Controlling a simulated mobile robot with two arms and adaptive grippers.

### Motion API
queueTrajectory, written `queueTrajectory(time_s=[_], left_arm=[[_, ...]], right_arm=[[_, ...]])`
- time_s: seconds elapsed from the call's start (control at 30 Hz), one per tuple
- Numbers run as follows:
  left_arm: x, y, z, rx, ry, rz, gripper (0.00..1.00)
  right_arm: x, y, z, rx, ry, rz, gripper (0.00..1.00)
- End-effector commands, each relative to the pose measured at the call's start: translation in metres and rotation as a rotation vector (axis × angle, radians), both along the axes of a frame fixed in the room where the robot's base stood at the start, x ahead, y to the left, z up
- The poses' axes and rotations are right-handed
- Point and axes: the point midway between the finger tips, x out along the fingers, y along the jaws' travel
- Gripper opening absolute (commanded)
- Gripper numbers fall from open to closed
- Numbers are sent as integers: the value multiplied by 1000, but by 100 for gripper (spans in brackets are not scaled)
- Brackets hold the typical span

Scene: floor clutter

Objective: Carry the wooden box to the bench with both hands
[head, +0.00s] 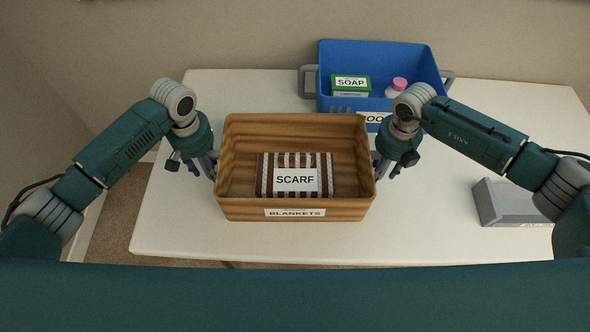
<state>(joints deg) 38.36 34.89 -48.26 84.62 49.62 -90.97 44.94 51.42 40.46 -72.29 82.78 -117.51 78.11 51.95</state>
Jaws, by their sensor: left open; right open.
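The wooden box (295,210), labelled BLANKETS, is in the middle of the head view, over the near half of the white bench (175,225). It looks level, and I cannot tell whether it rests on the top. A striped scarf (297,175) labelled SCARF lies inside it. My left gripper (212,172) is open at the box's left wall. My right gripper (381,170) is open at its right wall. The box walls partly hide the fingertips, so contact is not clear.
A blue crate (380,55) with grey handles stands at the back of the bench, holding a green SOAP box (351,86) and a pink-capped bottle (396,88). A grey box (508,203) lies at the right. The bench's left side and front strip are clear.

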Motion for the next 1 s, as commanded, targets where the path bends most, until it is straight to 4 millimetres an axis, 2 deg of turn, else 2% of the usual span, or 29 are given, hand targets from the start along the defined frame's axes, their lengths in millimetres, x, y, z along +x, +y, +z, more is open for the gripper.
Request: queueTrajectory(time_s=[0.17,0.37,0.7,1.0], left_arm=[[0,0,0,0,0,0,40],[0,0,0,0,1,0,0],[0,0,0,1,1,1,0],[1,0,12,0,-1,1,0]], right_arm=[[0,0,0,0,0,0,40],[0,0,0,0,0,0,0],[0,0,0,0,-1,-1,0],[1,0,12,0,-3,-1,0]])
